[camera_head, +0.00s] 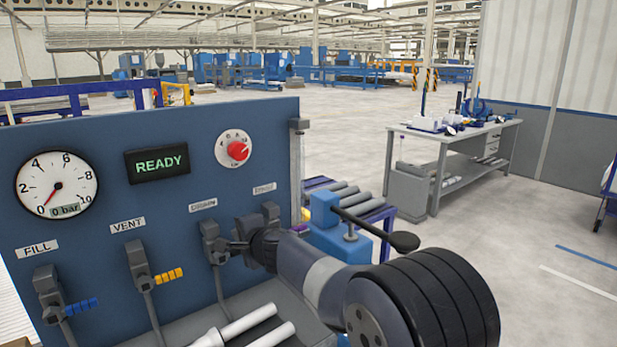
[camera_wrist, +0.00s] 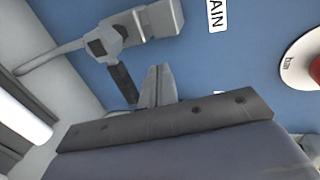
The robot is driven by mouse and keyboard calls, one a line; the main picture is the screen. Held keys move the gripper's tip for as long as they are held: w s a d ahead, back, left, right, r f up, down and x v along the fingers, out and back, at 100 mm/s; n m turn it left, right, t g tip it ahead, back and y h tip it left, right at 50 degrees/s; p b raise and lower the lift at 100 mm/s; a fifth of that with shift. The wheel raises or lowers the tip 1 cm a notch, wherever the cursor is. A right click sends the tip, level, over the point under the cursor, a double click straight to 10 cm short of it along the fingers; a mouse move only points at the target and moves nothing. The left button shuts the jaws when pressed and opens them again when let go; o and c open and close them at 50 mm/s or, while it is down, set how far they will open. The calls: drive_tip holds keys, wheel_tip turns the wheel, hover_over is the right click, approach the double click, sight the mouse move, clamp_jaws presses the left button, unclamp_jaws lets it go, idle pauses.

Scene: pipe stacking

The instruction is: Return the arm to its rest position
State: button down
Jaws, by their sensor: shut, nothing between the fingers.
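My gripper (camera_head: 232,246) is at the end of my arm, which reaches in from the lower right in the head view. It is close to the third valve (camera_head: 211,236) on the blue panel (camera_head: 110,190), the one under a label that reads DRAIN. The wrist view shows the gripper fingers (camera_wrist: 158,74) together and empty, pointing at the panel. The valve's dark lever handle (camera_wrist: 122,84) is just left of the fingers there. I cannot tell whether they touch.
The panel also carries a gauge (camera_head: 57,185) at 0 bar, a READY display (camera_head: 157,162), a red knob (camera_head: 237,151), and FILL (camera_head: 47,287) and VENT (camera_head: 138,262) valves. Pale pipes (camera_head: 250,322) lie below. A workbench (camera_head: 456,140) stands behind right, with open floor around it.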

drive_tip(key=shift+s+a+r+p, duration=0.1)
drive_tip(key=shift+r+p, duration=0.3)
drive_tip(key=shift+r, duration=0.3)
drive_tip(key=v, duration=0.7)
drive_tip(key=shift+s+d, duration=0.25)
drive_tip(key=shift+s, duration=0.05)
